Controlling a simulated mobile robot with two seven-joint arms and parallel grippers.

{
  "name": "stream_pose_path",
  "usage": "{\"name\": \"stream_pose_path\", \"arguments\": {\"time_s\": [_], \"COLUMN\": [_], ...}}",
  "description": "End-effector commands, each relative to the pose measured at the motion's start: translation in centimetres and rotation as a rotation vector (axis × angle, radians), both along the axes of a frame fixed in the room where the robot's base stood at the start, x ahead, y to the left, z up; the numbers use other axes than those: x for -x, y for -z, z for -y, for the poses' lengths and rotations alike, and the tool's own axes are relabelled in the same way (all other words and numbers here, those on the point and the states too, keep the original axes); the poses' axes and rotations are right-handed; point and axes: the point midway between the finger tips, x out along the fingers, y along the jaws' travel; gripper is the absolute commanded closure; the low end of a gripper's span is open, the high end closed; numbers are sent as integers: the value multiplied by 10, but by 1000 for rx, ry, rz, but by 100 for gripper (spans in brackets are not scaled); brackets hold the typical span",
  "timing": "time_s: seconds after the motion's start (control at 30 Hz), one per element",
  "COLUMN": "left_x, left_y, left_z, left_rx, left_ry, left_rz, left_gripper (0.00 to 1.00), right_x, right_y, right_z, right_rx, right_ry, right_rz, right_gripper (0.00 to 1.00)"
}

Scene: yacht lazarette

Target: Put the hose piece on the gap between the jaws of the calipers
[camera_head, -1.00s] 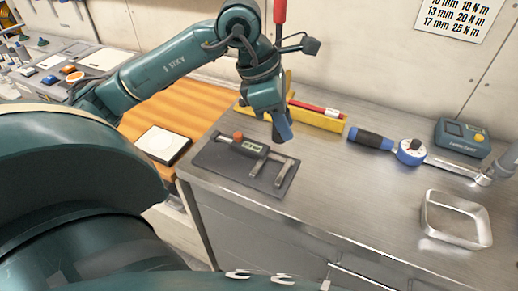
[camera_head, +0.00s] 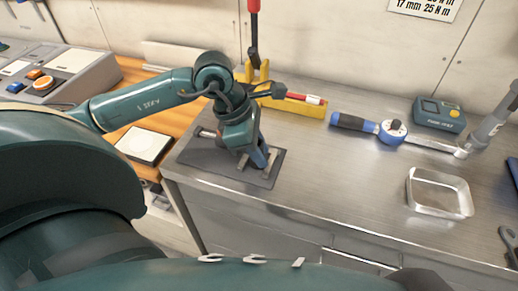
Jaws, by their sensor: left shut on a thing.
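The calipers (camera_head: 207,133) lie on a dark mat (camera_head: 198,157) at the bench's left front corner. Their jaws (camera_head: 243,161) point toward the front edge, and my gripper and wrist cover the display and much of the body. My left gripper (camera_head: 264,160) points down over the jaw end of the calipers, its fingers closed. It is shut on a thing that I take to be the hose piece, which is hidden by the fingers. I cannot tell whether it touches the jaws. My right gripper is not in view.
A yellow tray (camera_head: 296,107) with a red tool stands behind the gripper. A blue-handled torque wrench (camera_head: 393,132), a torque tester (camera_head: 440,114) and an empty metal tray (camera_head: 440,193) are to the right. The middle of the bench is clear.

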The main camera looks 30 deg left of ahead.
Motion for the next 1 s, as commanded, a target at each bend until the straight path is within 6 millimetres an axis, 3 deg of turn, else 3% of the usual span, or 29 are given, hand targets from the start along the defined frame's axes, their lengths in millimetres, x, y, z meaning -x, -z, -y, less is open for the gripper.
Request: {"name": "stream_pose_path", "arguments": {"time_s": [0.43, 0.47, 0.7, 1.0], "left_x": [0, 0, 0, 0], "left_y": [11, 9, 8, 5], "left_z": [0, 0, 0, 0], "left_rx": [0, 0, 0, 0], "left_ry": [0, 0, 0, 0], "left_rz": [1, 1, 1, 1], "left_gripper": [96, 73, 53, 52], "right_x": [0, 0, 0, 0], "right_y": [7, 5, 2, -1], "right_z": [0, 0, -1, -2], "right_rx": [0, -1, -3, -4], "right_ry": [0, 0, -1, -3], "right_rz": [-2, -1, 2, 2], "right_gripper": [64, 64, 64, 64]}}
